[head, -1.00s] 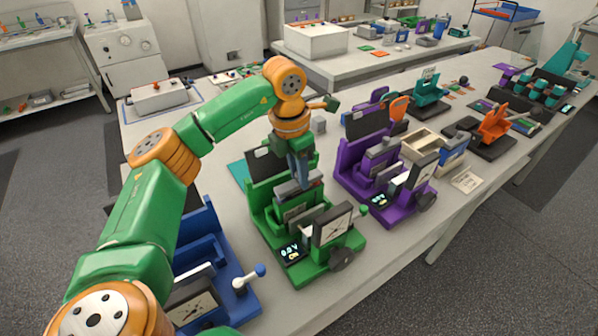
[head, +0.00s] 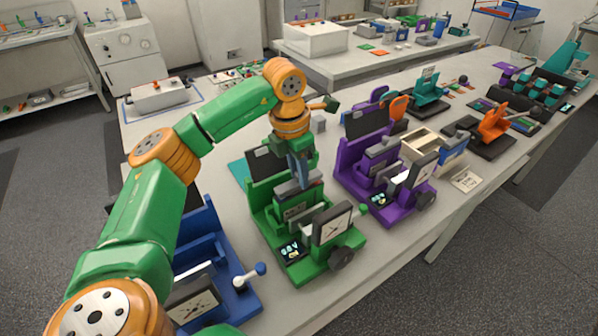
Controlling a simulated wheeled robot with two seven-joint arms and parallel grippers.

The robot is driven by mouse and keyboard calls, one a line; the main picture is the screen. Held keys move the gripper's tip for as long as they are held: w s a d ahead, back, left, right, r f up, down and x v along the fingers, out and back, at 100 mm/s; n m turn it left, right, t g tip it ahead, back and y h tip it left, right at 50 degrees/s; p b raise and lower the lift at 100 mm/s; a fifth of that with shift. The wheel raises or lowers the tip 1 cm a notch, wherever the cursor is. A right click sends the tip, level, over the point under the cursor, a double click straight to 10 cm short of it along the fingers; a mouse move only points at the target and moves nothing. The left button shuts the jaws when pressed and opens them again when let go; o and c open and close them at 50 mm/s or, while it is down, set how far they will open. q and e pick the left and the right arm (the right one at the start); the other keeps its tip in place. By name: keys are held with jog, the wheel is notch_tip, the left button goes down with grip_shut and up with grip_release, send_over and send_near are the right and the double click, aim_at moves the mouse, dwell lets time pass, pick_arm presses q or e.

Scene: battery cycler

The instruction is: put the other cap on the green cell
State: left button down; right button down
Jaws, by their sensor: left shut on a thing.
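The green cell station (head: 325,262) stands on the bench in the middle of the head view, with a dial plate at its front and a small lit display. My left gripper (head: 301,184) points down over it and is shut on a grey cap-like piece (head: 311,181) at the top of the station's middle. Whether that piece is seated or just above the station cannot be told. The gripper and arm hide part of the green back plate. My right gripper does not show.
A purple station (head: 388,190) stands to the right and a blue station (head: 207,262) to the left. A beige tray (head: 424,143) and orange device (head: 494,124) lie further right. A white box (head: 160,97) sits at the back left.

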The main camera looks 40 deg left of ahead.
pick_arm(q)
jog(key=shift+f, duration=0.25)
dwell(0.4)
jog(key=shift+f, duration=0.25)
dwell(0.3)
jog(key=shift+c, duration=0.6)
grip_release()
notch_tip(320, 180, up, 7)
jog(key=p, duration=0.6)
jog(key=shift+r, duration=0.1)
jog(key=shift+c, duration=0.4)
grip_shut()
